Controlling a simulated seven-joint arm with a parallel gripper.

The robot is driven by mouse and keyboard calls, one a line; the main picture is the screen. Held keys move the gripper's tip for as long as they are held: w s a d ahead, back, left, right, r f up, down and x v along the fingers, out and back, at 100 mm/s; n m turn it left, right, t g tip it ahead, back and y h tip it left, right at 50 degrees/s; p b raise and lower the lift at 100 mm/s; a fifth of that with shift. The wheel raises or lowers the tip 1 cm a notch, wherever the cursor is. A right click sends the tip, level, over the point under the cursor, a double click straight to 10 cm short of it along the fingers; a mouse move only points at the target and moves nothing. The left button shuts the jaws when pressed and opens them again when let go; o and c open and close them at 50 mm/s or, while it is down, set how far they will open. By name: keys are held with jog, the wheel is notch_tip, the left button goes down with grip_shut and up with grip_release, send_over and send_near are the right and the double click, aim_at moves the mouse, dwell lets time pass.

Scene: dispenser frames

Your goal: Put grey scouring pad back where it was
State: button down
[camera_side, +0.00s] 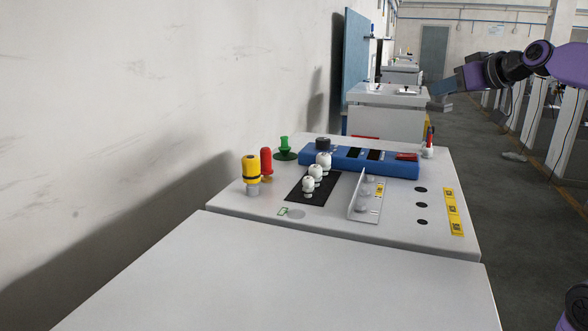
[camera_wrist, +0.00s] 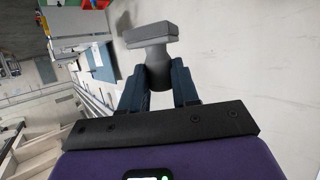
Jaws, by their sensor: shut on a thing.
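The grey scouring pad (camera_wrist: 150,35) shows in the wrist view as a flat rectangular block on a rounded grey handle. My gripper (camera_wrist: 158,78) is shut on that handle, with one blue finger on each side. In the side view my gripper (camera_side: 455,86) is high at the upper right, beyond and above the right back of the near table. A grey piece at its tip appears to be the pad (camera_side: 438,104). It is held in the air, clear of the table. I cannot tell which spot the pad came from.
The white table (camera_side: 325,229) holds a blue box (camera_side: 340,165) with dark openings, white knobs on a black plate (camera_side: 300,193), a clear angled bracket (camera_side: 358,200), and yellow (camera_side: 251,169), red (camera_side: 266,160) and green (camera_side: 285,150) items. A wall stands left; the front bench is bare.

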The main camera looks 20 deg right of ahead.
jog(key=w+a+f+n+g+y, duration=0.1)
jog(key=w+a+n+y, duration=0.1)
jog(key=a, duration=1.1)
jog(key=w+a+f+n+y, duration=0.1)
jog(key=w+a+n+y, duration=0.2)
jog(key=a, duration=1)
jog(key=shift+a+n+g+y, duration=0.2)
jog(key=shift+n+g+y, duration=0.3)
jog(key=shift+y, duration=0.5)
jog(key=w+a+f, duration=0.1)
jog(key=w+f, duration=0.2)
jog(key=w, duration=0.1)
jog(key=w+a+f, duration=0.1)
jog(key=w+f, duration=0.2)
jog(key=w, duration=0.1)
jog(key=w+a+f, duration=0.2)
jog(key=w+f, duration=0.1)
jog(key=w, duration=0.1)
jog(key=shift+w, duration=0.25)
jog(key=shift+w+f, duration=0.2)
jog(key=shift+f, duration=0.55)
jog(key=shift+w+f, duration=0.2)
jog(key=shift+f, duration=0.9)
jog(key=shift+f, duration=0.3)
